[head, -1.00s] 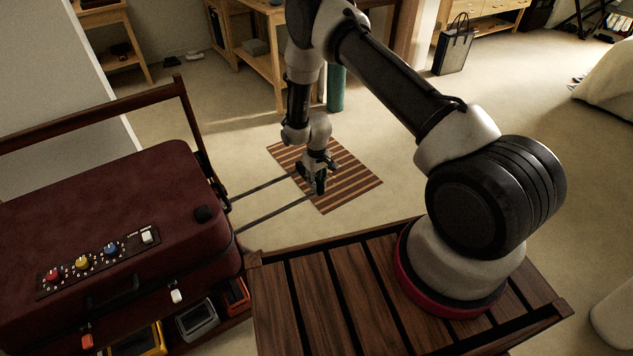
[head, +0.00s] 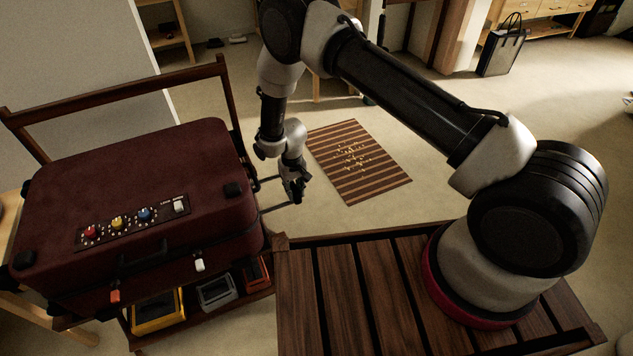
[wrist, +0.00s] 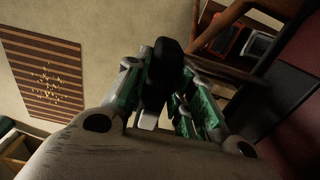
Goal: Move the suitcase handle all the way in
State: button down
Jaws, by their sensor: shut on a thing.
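The dark red suitcase (head: 130,190) lies on a wooden rack at the left in the head view. Its pull-out handle (head: 275,208) sticks out from the right side as thin dark rods, with a short length showing between the suitcase and my gripper. My gripper (head: 296,190) is at the outer end of the handle, shut on its grip. In the wrist view my gripper (wrist: 165,105) has its green-padded fingers around the black handle grip (wrist: 163,72). The suitcase edge (wrist: 296,145) shows at the right there. The fingers partly hide the grip.
A striped mat (head: 358,162) lies on the floor to the right of my gripper. The rack's wooden frame (head: 120,92) rises behind the suitcase. Several coloured cases, one yellow (head: 158,312), sit on the shelf below. A dark bag (head: 502,50) stands far back.

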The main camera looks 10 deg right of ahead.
jog(key=s+a, duration=0.2)
jog(key=a, duration=0.4)
jog(key=c, duration=1.2)
grip_release()
notch_tip(320, 180, up, 12)
